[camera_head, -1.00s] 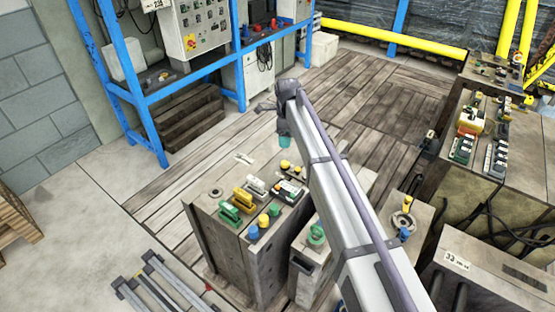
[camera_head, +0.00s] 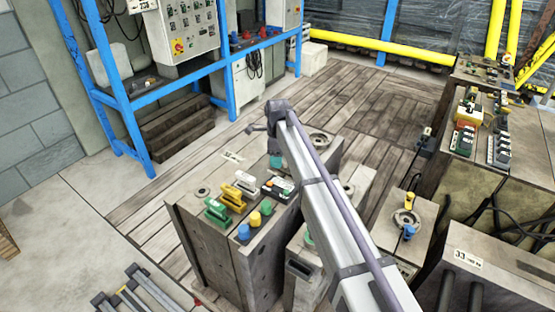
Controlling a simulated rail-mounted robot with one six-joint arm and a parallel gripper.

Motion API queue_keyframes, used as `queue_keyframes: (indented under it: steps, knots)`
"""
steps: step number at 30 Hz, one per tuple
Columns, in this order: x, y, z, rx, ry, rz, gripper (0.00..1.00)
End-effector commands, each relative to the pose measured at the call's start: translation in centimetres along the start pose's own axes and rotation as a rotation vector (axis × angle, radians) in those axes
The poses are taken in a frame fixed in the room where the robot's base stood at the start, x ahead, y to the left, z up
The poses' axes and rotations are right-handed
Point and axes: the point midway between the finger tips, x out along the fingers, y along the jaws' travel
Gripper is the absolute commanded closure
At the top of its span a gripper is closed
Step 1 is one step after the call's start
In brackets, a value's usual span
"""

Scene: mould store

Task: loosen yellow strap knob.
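Several yellow parts are in view, and I cannot tell which is the strap knob. Another yellow knob (camera_head: 410,198) stands on a smaller block to the right. My gripper (camera_head: 276,160) is at the far end of my arm, above the back of the near block. It is small, and its fingers are not clear.
A blue-framed bench (camera_head: 165,87) with control boxes stands behind at left. A large block with coloured fittings (camera_head: 470,180) is at right, with dark cables beside it. Metal rails (camera_head: 130,295) lie at lower left. The plank floor (camera_head: 350,100) behind my gripper is clear.

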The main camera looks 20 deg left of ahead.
Motion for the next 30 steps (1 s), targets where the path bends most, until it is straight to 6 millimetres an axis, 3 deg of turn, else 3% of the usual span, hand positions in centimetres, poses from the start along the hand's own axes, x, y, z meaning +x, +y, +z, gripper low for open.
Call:
queue_keyframes:
  steps: [14,30]
  knots:
    - [-0.01,0.01,-0.01,0.000,0.000,0.000,0.90]
    - [0.00,0.01,0.02,-0.142,0.008,0.000,0.90]
